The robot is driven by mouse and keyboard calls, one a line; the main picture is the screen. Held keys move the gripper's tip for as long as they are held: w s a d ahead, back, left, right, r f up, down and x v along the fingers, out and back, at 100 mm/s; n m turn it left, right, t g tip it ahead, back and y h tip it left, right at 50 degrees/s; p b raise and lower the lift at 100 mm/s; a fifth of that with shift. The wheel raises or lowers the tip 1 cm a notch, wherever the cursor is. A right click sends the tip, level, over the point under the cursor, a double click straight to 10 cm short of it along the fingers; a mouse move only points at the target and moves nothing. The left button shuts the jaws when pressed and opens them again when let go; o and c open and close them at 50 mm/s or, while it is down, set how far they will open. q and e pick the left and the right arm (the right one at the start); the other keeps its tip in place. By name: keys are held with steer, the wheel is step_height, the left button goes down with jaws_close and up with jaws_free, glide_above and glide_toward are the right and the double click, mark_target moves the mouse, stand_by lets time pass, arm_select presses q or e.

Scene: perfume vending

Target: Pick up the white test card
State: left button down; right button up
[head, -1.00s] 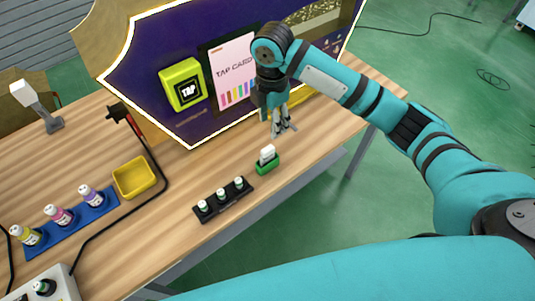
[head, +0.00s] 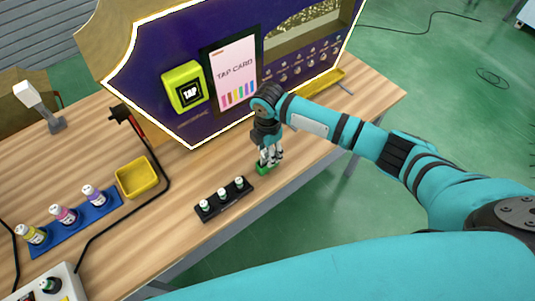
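The small green holder (head: 263,170) stands near the front edge of the wooden table, right of the black rack. The white test card stood upright in it one second ago; my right gripper now covers that spot, so I cannot make the card out clearly. My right gripper (head: 268,158) points down right over the holder, with its fingertips at the card's height. I cannot tell whether its fingers are closed on the card. My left gripper is not in view.
A black rack (head: 224,199) with several small white-topped bottles stands just left of the holder. A yellow bin (head: 137,178) and a blue tray (head: 78,223) of bottles are farther left. The purple vending panel (head: 195,124) rises behind. The table's right end is mostly clear.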

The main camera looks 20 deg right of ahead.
jaws_close()
stand_by(0.3)
steer(key=shift+r, duration=0.1)
